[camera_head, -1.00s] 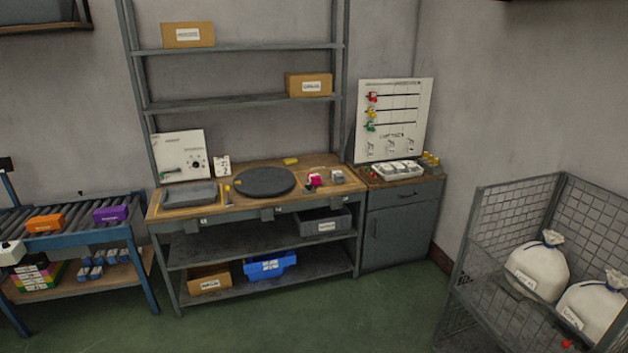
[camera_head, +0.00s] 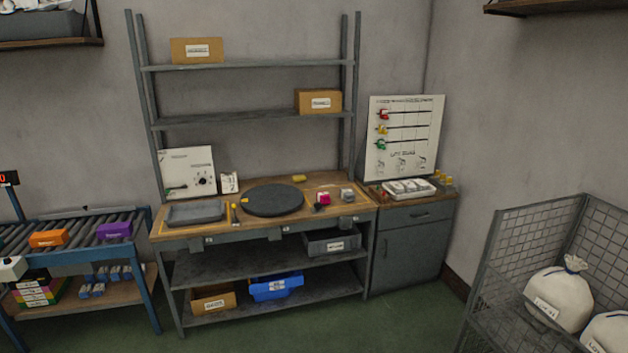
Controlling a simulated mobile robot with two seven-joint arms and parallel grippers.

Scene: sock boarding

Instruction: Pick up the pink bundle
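A small pink item (camera_head: 323,198), which looks like the pink bundle, sits on the wooden workbench (camera_head: 228,226) right of the round dark disc (camera_head: 273,200). It is too small to make out in detail. A small grey item (camera_head: 347,194) stands just right of it. Neither of my grippers is in view.
A grey tray (camera_head: 196,213) lies on the bench's left. A grey cabinet (camera_head: 411,243) stands to its right, and a wire cage (camera_head: 535,250) with white sacks (camera_head: 560,297) at the right. A roller conveyor (camera_head: 70,236) is at the left. Green floor (camera_head: 330,325) is clear in front.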

